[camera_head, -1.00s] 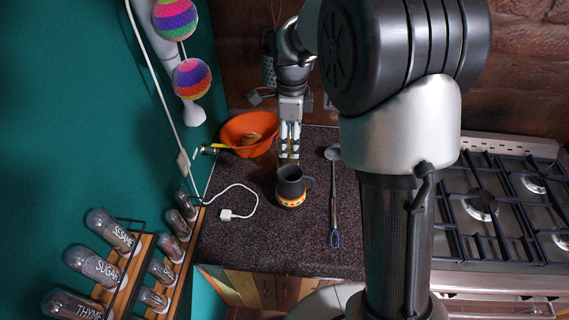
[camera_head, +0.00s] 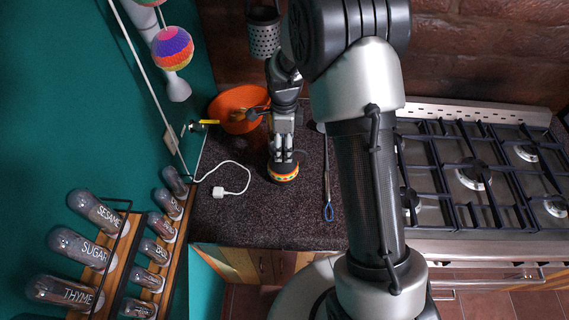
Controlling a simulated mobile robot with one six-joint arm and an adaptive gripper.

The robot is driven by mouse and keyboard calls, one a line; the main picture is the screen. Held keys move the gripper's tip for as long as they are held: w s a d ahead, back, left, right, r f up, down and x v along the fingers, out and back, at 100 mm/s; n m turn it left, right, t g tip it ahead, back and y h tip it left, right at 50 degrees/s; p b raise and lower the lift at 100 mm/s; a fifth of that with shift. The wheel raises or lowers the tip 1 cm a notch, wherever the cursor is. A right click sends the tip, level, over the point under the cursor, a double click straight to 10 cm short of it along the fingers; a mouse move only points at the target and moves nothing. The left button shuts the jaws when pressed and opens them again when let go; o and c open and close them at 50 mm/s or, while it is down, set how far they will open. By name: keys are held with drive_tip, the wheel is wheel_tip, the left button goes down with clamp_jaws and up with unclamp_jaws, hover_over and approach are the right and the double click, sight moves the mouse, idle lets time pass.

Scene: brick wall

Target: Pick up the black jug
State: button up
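The black jug (camera_head: 283,176) stands on the dark speckled counter and has an orange, yellow and green band around its lower part. Only the banded lower part shows clearly. My gripper (camera_head: 283,160) points down at the jug and covers most of its dark upper body. Its two light fingers run side by side down to just above the band. I cannot tell whether they go around the jug, into it or only in front of it, or whether they grip it.
An orange bowl (camera_head: 228,104) stands behind left. A long-handled utensil (camera_head: 327,188) lies to the right, and a white cable (camera_head: 240,171) to the left. The gas stove (camera_head: 470,180) is at right, a spice-bottle rack (camera_head: 115,268) at lower left. Bare counter (camera_head: 255,222) lies in front.

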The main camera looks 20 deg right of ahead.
wheel_tip(320, 180, down, 3)
drive_tip(key=shift+r, duration=0.15)
drive_tip(key=shift+c, duration=0.2)
drive_tip(key=shift+w, duration=0.1)
clamp_jaws()
idle(0.5)
